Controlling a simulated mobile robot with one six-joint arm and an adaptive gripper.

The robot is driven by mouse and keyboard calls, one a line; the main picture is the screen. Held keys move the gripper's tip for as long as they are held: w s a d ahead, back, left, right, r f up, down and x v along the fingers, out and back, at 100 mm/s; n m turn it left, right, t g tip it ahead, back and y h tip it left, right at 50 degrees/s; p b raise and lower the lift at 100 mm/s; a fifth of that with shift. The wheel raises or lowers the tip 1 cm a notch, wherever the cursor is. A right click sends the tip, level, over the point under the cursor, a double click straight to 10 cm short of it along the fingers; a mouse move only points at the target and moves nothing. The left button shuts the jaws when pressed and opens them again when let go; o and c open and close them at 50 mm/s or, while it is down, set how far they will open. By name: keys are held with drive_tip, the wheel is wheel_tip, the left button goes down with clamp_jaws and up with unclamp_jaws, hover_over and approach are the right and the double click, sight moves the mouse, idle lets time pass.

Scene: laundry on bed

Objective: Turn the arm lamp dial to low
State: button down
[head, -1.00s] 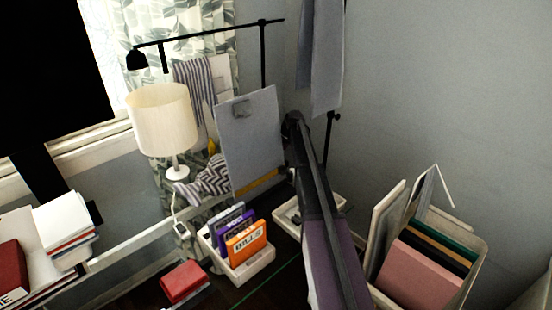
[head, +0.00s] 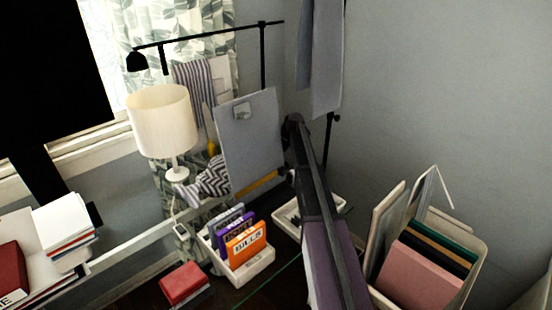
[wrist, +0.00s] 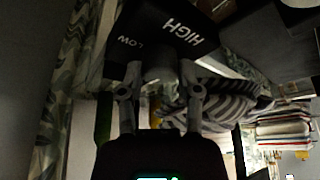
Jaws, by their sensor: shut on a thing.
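The arm lamp (head: 205,38) is a thin black pole with a long level arm and a small black shade at its left end, in the head view. In the wrist view its black control box (wrist: 205,45) has white LOW lettering at the left and HIGH at the right. My gripper (wrist: 160,76) is shut on the dial, one finger on each side. The dial's pointer cannot be made out. In the head view my gripper is hidden behind my arm and the grey board.
A grey board (head: 250,140) stands beside my arm. A white table lamp (head: 162,120) and striped cloth (head: 208,180) are to its left. A tray of boxes (head: 250,268) lies below. A bin of folders (head: 470,290) stands at right. The right wall is bare.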

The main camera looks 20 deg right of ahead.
drive_tip(key=shift+s+m+t+h, duration=0.1)
drive_tip(key=shift+m+t+h, duration=0.2)
drive_tip(key=shift+m, duration=0.8)
drive_tip(key=shift+s+m+t+h, duration=0.1)
drive_tip(key=shift+m+t+h, duration=0.2)
drive_tip(key=shift+m, duration=0.8)
drive_tip(key=shift+w, duration=0.1)
drive_tip(key=shift+c, duration=1.5)
unclamp_jaws()
drive_tip(key=shift+w, duration=0.1)
